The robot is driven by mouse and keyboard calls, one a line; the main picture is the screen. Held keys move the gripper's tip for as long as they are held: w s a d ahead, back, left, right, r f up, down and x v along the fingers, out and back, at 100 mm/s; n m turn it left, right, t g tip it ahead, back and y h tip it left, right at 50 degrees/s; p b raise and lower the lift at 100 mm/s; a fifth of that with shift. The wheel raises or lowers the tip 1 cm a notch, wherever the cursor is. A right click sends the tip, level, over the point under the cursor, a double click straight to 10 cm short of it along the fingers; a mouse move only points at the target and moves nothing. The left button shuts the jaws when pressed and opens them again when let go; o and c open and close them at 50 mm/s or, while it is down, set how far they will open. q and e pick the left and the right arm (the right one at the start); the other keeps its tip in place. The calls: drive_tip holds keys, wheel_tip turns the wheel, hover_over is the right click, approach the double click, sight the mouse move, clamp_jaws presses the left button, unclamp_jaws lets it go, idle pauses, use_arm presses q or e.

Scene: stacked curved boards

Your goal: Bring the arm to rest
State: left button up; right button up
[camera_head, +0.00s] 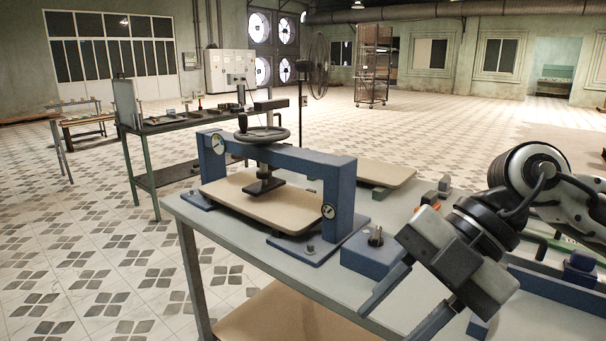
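My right gripper (389,325) comes in from the right over the front of the work table (330,276). Its two fingers are spread apart, point down and to the left, and show nothing between them; the tip of one is cut off by the bottom edge. A tan board (225,193) lies under the blue press frame (290,160), below the press pad. Another tan board (372,172) lies behind the press on the table. My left gripper is not in view.
A blue block with a dark knob (376,250) stands close to the left of my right gripper. Blue rails and small parts (575,265) lie at the right. A tan board (290,318) is below the tabletop. A green-legged bench (175,125) stands behind, with open tiled floor around it.

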drive_tip(key=s+a+r+y+p, duration=0.15)
drive_tip(key=a+r+y, duration=0.25)
drive_tip(key=a+y, duration=0.75)
drive_tip(key=w+d+f+m+t+h, duration=0.3)
drive_tip(key=w+d+f+m+t, duration=0.15)
drive_tip(key=m+t, duration=0.55)
drive_tip(key=w+d+f+m+t+h, duration=0.3)
drive_tip(key=f+m+t+h, duration=0.15)
drive_tip(key=m+t, duration=0.6)
use_arm(q)
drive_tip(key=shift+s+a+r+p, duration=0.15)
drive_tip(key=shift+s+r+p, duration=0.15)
drive_tip(key=shift+p, duration=0.25)
use_arm(e)
drive_tip(key=s+d+f+m+g+h, duration=0.2)
drive_tip(key=s+f+h, duration=0.1)
drive_tip(key=f, duration=0.5)
drive_tip(key=s+d+f+m+g+h, duration=0.2)
drive_tip(key=s+d+f+g+h, duration=0.1)
drive_tip(key=f, duration=0.5)
drive_tip(key=s+d+f+m+g+h, duration=0.2)
drive_tip(key=s+f, duration=0.3)
drive_tip(key=f, duration=0.3)
drive_tip(key=shift+s+d+f+g+h, duration=0.2)
drive_tip(key=shift+f+g+h, duration=0.15)
drive_tip(key=shift+h, duration=0.25)
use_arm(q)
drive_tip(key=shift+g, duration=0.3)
